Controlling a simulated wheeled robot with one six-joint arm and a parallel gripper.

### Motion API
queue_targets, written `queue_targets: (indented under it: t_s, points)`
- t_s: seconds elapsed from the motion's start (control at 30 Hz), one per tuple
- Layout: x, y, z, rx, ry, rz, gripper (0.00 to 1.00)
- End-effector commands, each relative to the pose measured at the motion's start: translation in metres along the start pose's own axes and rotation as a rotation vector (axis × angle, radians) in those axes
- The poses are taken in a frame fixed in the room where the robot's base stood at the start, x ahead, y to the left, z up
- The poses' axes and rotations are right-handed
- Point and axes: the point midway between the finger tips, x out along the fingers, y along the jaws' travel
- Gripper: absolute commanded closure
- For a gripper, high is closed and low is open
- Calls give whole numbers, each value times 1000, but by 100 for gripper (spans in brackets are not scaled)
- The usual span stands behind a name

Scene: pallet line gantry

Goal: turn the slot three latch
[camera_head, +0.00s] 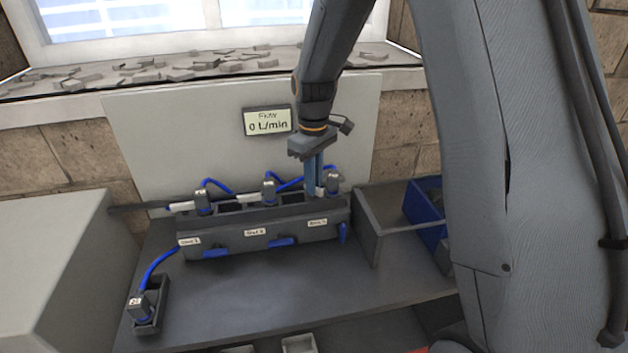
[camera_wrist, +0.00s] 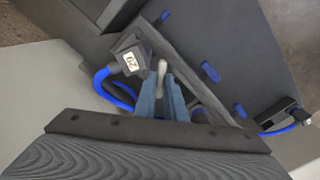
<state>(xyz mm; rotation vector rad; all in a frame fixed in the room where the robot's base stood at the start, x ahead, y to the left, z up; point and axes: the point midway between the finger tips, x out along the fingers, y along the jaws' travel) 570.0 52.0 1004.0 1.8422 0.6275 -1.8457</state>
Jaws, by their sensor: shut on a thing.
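The slot three latch (camera_head: 343,232) is a small blue tab at the right end of the dark rack's front (camera_head: 218,241). It hangs upright, while the slot one latch (camera_head: 214,253) and slot two latch (camera_head: 282,242) lie flat. In the wrist view the slot three latch (camera_wrist: 165,17) shows at the top. My gripper (camera_head: 314,192) points down at the rack's top by slot three, behind the latch and apart from it. In the wrist view my gripper (camera_wrist: 162,80) is shut on a pale rod (camera_wrist: 162,67) beside a grey module (camera_wrist: 128,58). The rod's lower end is hidden.
Grey modules with blue hoses stand in the rack, and another module (camera_head: 141,305) sits in a small holder at front left. An open grey bin (camera_head: 366,225) stands right of the rack. A panel display (camera_head: 267,121) reads 0 L/min. The tabletop before the rack is clear.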

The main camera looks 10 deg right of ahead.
Motion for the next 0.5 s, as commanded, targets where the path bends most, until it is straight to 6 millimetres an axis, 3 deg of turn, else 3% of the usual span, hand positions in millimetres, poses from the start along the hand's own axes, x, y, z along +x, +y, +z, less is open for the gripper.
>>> queue_targets:
  t_s: [0.5]
  points:
    - [-2, 1, -2, -486, 6, 5, 100]
